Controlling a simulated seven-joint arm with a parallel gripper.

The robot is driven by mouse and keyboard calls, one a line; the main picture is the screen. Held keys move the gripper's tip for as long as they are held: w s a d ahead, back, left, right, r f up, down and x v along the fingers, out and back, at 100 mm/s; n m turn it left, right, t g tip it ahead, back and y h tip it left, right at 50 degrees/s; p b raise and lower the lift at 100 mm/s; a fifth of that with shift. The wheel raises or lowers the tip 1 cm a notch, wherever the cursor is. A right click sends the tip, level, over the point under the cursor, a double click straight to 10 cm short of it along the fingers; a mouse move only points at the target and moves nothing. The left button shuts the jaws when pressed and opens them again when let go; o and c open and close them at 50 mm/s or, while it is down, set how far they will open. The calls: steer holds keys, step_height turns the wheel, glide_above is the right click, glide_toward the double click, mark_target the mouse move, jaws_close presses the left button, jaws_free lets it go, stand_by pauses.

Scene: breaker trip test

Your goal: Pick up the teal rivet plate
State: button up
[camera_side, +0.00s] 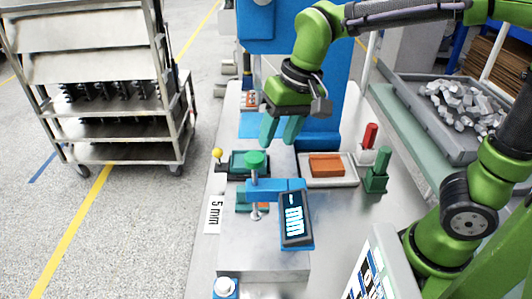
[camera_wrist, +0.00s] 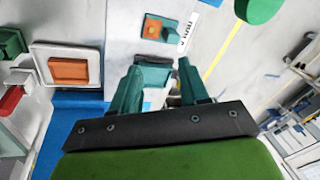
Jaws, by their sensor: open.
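The teal rivet plate seems to be the flat teal piece (camera_side: 237,160) in a dark tray left of the cream tray in the side view. A green knob partly covers it there. In the wrist view a teal piece (camera_wrist: 153,74) shows between and beyond my fingertips, partly hidden by them. I cannot separate plate from tray clearly. My gripper (camera_side: 281,141) is open and empty, teal fingers pointing down, above and to the right of that piece in the side view. In the wrist view my gripper (camera_wrist: 160,66) has its fingers apart.
A blue clamp gauge (camera_side: 275,188) with a green knob (camera_side: 255,159) and display (camera_side: 294,220) stands in front. A cream tray (camera_side: 343,183) holds an orange block (camera_side: 326,166). Red (camera_side: 370,136) and green (camera_side: 376,172) pieces stand right. A yellow ball (camera_side: 217,153) sits left.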

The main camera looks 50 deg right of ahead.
steer(key=m+g+h, duration=0.1)
steer(key=m+g, duration=0.1)
glide_above(242, 188)
steer(key=s, duration=0.2)
steer(key=f, duration=0.1)
steer(key=w+r+m, duration=0.2)
steer(key=m, duration=0.1)
steer(key=shift+h, duration=0.4)
steer(key=f, duration=1.2)
steer(key=shift+s+f, duration=0.1)
steer(key=shift+s, duration=0.25)
steer(key=shift+w+f, duration=0.15)
steer(key=shift+f, duration=1.2)
steer(key=shift+w+f, duration=0.1)
steer(key=shift+f, duration=1.2)
steer(key=c, duration=0.8)
step_height(242, 188, up, 9)
steer(key=shift+w+f, duration=0.1)
steer(key=w+d, duration=0.2)
steer(key=w, duration=0.1)
steer(key=w+d+r, duration=0.1)
steer(key=w+d, duration=0.2)
steer(key=w+d+r, duration=0.1)
steer(key=w+d, duration=0.1)
steer(key=w, duration=0.1)
steer(key=shift+d+r, duration=0.1)
steer(key=shift+d, duration=0.25)
